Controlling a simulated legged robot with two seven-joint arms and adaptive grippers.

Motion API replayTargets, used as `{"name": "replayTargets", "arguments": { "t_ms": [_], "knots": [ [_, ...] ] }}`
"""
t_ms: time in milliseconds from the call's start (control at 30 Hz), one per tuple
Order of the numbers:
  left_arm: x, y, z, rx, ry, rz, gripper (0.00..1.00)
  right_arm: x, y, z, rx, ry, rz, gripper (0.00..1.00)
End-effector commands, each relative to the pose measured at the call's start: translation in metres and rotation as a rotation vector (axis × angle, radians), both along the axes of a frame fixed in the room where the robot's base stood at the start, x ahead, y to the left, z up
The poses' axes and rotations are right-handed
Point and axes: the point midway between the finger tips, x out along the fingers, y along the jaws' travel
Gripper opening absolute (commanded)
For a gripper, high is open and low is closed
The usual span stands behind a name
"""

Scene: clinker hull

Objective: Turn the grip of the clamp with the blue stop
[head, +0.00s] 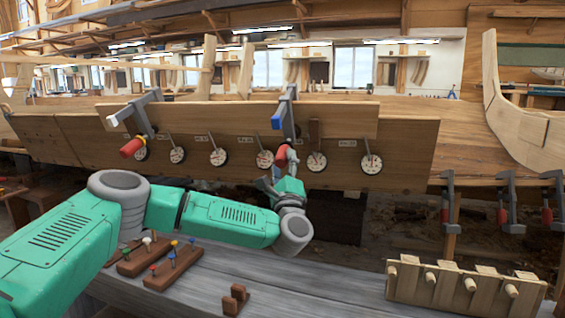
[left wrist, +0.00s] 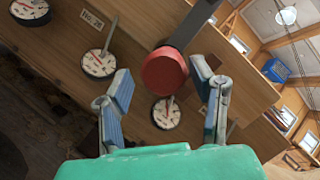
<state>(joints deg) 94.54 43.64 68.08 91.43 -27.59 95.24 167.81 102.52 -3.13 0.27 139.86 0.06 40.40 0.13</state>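The clamp with the blue stop (head: 276,122) hangs over the plank's upper edge in the middle of the head view, its dark bar (head: 288,118) upright. Its red grip (head: 281,155) is below, partly hidden by my left gripper (head: 286,174). In the left wrist view the red grip (left wrist: 164,72) is seen end-on, between the fingertips of my left gripper (left wrist: 163,88), with a gap on each side. The fingers are apart and I see no contact. The blue stop (left wrist: 275,70) shows at upper right there. My right gripper is in neither view.
Another clamp with a white stop (head: 115,118) and red grip (head: 132,147) stands to the left. Several round dials (head: 218,157) line the plank. Several clamps (head: 447,205) hang at right. A bench (head: 330,297) below carries pegged wooden blocks (head: 172,268) and a wooden rack (head: 460,288).

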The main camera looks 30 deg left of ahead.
Motion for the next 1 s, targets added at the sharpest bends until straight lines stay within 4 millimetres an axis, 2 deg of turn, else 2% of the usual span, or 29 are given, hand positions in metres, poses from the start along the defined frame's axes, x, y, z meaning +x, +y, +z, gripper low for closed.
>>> {"name": "replayTargets", "arguments": {
  "t_ms": [367, 467, 800, 1000],
  "knots": [
    [-0.005, -0.001, 0.004, 0.001, -0.013, 0.005, 0.53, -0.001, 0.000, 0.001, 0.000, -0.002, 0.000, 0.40],
    [-0.013, -0.008, -0.002, 0.001, -0.012, 0.002, 0.53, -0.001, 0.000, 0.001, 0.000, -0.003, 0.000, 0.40],
    [-0.058, -0.045, -0.041, -0.001, -0.008, 0.001, 0.53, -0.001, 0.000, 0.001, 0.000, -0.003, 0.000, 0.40],
    [-0.076, -0.059, -0.055, -0.001, -0.009, 0.001, 0.53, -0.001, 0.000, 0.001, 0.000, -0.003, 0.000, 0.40]
  ]
}}
